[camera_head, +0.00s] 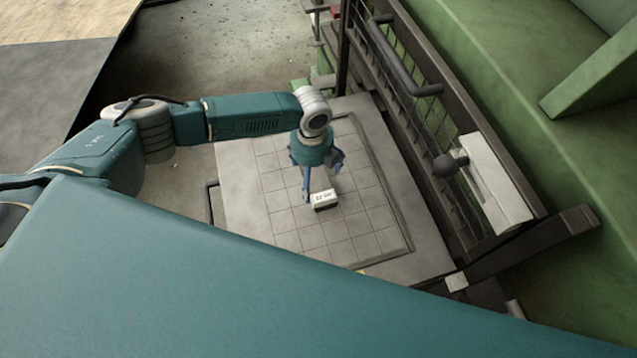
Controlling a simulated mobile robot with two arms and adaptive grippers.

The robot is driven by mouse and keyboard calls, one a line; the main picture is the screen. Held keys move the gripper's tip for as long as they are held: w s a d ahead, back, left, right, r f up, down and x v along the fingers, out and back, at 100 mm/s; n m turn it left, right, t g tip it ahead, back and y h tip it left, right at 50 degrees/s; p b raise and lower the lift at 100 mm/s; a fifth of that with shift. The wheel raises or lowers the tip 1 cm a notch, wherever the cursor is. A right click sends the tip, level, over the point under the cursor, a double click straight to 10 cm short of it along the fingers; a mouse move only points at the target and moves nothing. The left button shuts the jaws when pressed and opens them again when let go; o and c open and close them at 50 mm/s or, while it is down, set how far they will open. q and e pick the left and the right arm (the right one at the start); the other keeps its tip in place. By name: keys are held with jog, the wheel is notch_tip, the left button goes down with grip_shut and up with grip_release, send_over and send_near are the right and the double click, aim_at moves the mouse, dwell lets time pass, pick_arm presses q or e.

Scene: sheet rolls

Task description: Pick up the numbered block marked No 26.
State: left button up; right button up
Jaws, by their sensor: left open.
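A small white-topped block (324,197) with dark marks on its top and a dark side sits on the tiled grey platform (240,190). The marks are too small to read as a number. I cannot tell whether the fingers touch the block. My right gripper is not in view.
A dark metal frame with railings (385,60) and a knobbed lever (446,165) stands along the platform's right side. Green machinery (540,130) lies beyond it. The tiles around the block are clear. My own teal body covers the lower picture.

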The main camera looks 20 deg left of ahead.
aim_at(313, 183)
pick_arm(q)
notch_tip(313, 183, down, 4)
jog(key=shift+s+r, duration=0.15)
jog(key=shift+f, duration=0.2)
jog(key=c, duration=1.5)
jog(key=shift+r, duration=0.1)
jog(key=shift+c, duration=0.7)
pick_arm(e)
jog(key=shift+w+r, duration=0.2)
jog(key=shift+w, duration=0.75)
pick_arm(q)
jog(key=shift+r, duration=0.1)
